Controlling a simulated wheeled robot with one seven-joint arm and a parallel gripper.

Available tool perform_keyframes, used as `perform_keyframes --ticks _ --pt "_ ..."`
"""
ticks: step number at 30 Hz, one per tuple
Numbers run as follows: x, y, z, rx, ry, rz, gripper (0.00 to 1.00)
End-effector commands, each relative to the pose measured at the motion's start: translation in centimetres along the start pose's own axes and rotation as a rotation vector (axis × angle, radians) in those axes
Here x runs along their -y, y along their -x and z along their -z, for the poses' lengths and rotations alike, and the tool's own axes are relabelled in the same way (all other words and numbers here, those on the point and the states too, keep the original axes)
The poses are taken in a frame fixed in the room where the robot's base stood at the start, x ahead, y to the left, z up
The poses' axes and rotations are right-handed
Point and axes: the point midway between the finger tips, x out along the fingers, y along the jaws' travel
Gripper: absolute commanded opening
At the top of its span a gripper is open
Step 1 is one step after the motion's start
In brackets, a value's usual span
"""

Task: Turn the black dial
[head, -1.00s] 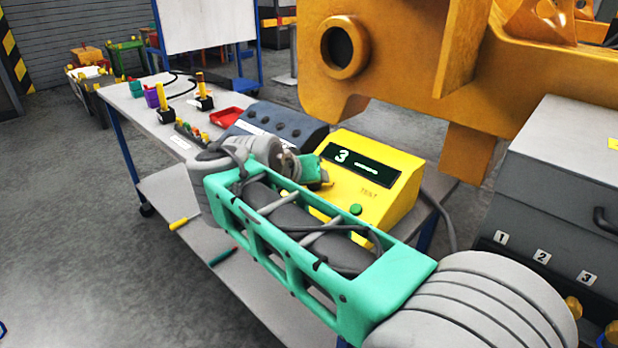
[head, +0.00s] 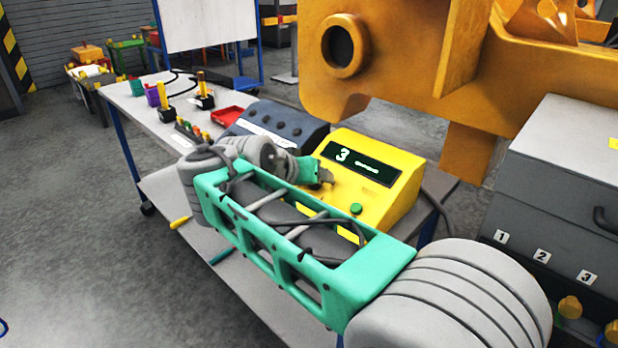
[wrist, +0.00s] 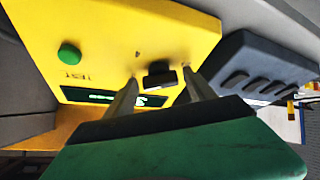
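The black dial (wrist: 160,75) is a small dark knob on the face of a yellow box (head: 385,205). In the wrist view it lies between my two fingertips, with a small gap at each side. My gripper (wrist: 160,74) is open around the dial; I cannot tell whether either finger touches it. In the head view my gripper (head: 328,178) is at the left part of the yellow box, and the dial is hidden there. The box's dark display (head: 358,163) reads 3. A green button (head: 356,209) sits lower on its face, right of my gripper.
A dark blue-grey box with several knobs (head: 275,125) stands left of the yellow box on the grey table (head: 135,98). A red tray (head: 227,115) lies behind it. A large orange casting (head: 400,70) hangs close over the right side. A grey case (head: 570,160) stands at right.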

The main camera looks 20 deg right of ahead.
Motion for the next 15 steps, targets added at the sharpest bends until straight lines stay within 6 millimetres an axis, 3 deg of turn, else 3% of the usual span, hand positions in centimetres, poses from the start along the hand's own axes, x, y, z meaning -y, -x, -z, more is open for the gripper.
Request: perform_keyframes --ticks 9,15 --pt "0.1 0.2 0.1 -0.002 0.0 0.002 0.69" --pt "0.1 3.6 0.2 -0.003 0.001 0.006 0.69"
